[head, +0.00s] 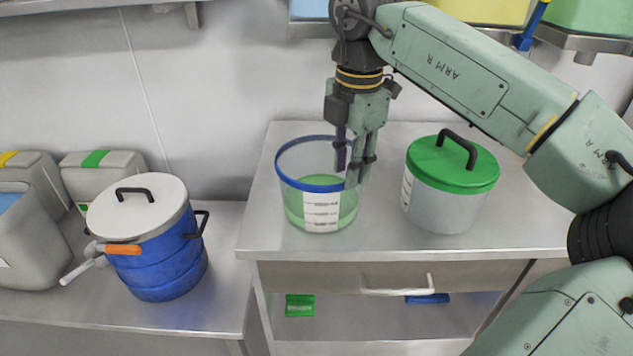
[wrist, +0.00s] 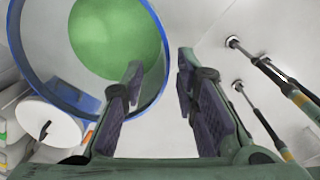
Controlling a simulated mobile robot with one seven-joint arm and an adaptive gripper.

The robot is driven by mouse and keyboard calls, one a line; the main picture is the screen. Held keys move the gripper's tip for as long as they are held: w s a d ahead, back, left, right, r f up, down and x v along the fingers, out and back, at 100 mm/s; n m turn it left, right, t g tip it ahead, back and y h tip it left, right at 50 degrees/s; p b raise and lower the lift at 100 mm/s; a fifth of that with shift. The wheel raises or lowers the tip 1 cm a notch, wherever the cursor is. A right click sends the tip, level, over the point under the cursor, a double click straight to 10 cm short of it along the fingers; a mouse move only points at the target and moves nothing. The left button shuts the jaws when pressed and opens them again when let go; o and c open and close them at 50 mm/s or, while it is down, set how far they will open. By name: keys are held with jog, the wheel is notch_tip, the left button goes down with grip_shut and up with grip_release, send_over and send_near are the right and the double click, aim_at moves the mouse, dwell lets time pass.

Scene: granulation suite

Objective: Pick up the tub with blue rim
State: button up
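The tub with the blue rim (head: 322,212) stands upright on the steel counter. Its clear wall bears a white label, and green contents show inside. In the wrist view the tub (wrist: 40,88) fills the upper left, with its round opening facing the camera. My gripper (head: 354,172) points down at the tub's right side. In the wrist view my gripper (wrist: 160,66) is open, with one finger over the inside of the tub and the other outside. The rim passes between the fingers, with a visible gap to the outer one. Part of the rim is hidden behind the fingers.
A green-lidded tub (head: 450,185) stands just right of my gripper. A blue drum with a white lid (head: 160,240) and grey canisters (head: 100,170) stand on a lower surface at left. Shelf bins (head: 485,10) hang above. The counter's front (head: 400,245) is clear.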

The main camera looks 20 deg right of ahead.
send_near(340, 227)
jog(key=shift+w+f+p, duration=0.15)
jog(key=shift+f+p, duration=0.4)
jog(key=shift+f, duration=0.85)
jog(key=shift+w+f+p, duration=0.15)
jog(key=shift+f+p, duration=0.4)
jog(key=shift+f, duration=0.85)
grip_shut()
